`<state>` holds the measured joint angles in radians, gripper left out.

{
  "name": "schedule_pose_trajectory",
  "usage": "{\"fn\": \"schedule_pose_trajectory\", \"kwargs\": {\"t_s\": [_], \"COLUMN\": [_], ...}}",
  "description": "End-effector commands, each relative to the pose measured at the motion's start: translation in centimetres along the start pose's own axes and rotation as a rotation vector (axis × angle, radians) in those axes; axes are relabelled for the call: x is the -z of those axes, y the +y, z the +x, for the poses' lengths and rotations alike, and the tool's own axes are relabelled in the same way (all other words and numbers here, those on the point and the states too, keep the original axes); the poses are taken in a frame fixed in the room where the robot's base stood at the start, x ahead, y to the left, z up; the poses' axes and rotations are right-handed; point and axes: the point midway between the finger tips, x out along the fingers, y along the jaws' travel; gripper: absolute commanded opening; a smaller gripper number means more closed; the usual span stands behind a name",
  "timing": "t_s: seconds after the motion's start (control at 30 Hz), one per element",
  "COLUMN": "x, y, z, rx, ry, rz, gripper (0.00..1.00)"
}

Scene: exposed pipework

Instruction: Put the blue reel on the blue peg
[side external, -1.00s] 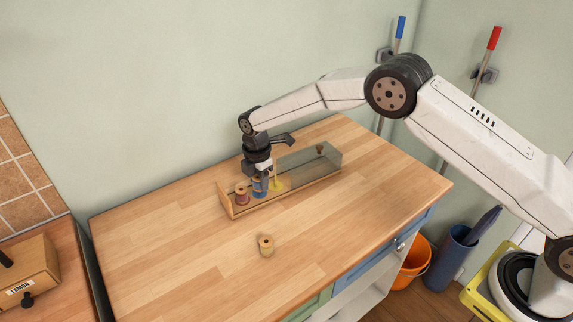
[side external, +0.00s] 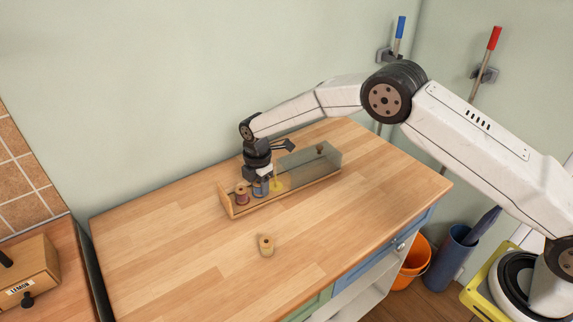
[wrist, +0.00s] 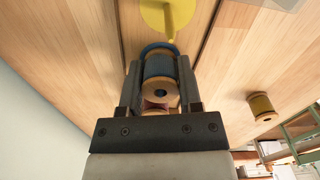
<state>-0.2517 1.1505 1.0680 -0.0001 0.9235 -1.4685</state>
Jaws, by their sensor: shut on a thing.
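The blue reel (side external: 261,188), blue thread between pale wooden ends, is upright in the rack. It also shows in the wrist view (wrist: 159,68). My gripper (side external: 260,176) points down from above and is shut on it, with a finger on either side in the wrist view (wrist: 158,82). The rim of a blue disc (wrist: 158,46) shows just beyond the reel's lower end. The reel stands over this disc; the blue peg itself is hidden, and I cannot tell whether the reel rests fully on the base.
The wooden rack (side external: 230,204) holds a red reel (side external: 242,195) at left and a bare yellow peg (side external: 277,180) at right. A clear cover (side external: 318,162) closes its right part. A yellow reel (side external: 266,245) stands alone in front; the table around it is free.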

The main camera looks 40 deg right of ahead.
Motion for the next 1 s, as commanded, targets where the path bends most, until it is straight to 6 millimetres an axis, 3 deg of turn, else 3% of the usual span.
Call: {"fn": "schedule_pose_trajectory", "kwargs": {"t_s": [0.03,0.13,0.17,0.63,1.0], "x": [0.0,0.0,0.0,0.0,0.0], "y": [0.0,0.0,0.0,0.1,0.1], "z": [0.0,0.0,0.0,-0.7,-4.9], "rx": [0.0,0.0,0.0,-0.002,-0.002], "ry": [0.0,0.0,0.0,0.0,0.0], "rz": [0.0,0.0,0.0,0.0,0.0], "gripper": [0.51,0.83,0.86,0.86,0.86]}}
